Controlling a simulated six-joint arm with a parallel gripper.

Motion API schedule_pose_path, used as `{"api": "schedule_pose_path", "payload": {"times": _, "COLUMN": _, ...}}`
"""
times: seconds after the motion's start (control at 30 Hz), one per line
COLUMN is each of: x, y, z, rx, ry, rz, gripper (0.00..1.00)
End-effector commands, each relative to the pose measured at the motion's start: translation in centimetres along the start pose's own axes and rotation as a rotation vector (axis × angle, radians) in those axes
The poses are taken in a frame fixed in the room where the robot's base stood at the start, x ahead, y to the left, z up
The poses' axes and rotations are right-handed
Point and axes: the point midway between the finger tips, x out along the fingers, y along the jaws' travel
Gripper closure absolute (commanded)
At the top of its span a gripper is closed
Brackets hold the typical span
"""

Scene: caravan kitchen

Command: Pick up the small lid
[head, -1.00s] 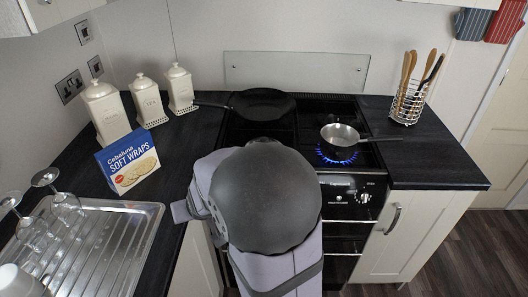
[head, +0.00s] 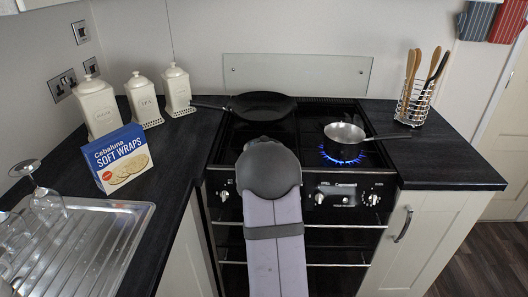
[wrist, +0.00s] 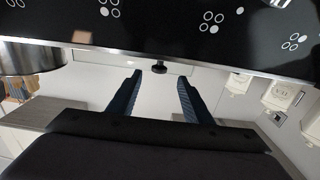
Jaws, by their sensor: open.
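I cannot make out the small lid for sure in either view. In the wrist view, a small dark knob-like shape (wrist: 160,69) shows between and beyond the fingertips; I cannot tell if it belongs to the lid. My gripper (wrist: 158,80) is open, its two dark fingers wide apart with nothing between them. In the head view, my rounded dark wrist is in front of the cooker (head: 330,230), and the fingers are hidden behind it. A steel saucepan (head: 345,138) stands on the lit right burner. It has no lid on it.
A black frying pan (head: 262,105) sits at the back left of the hob. Blue flames (head: 338,158) burn under the saucepan. Canisters (head: 98,106), a soft wraps box (head: 121,158) and glasses (head: 45,200) stand left. A utensil holder (head: 412,104) stands right, with bare worktop (head: 440,155) before it.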

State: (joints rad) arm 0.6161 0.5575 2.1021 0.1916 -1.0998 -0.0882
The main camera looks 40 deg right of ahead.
Motion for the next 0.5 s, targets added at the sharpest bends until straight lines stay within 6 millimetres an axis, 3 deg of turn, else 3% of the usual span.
{"api": "schedule_pose_path", "payload": {"times": 0.5, "x": 2.3, "y": 0.0, "z": 0.0, "rx": 0.000, "ry": -0.004, "rz": -0.001, "gripper": 0.55}}
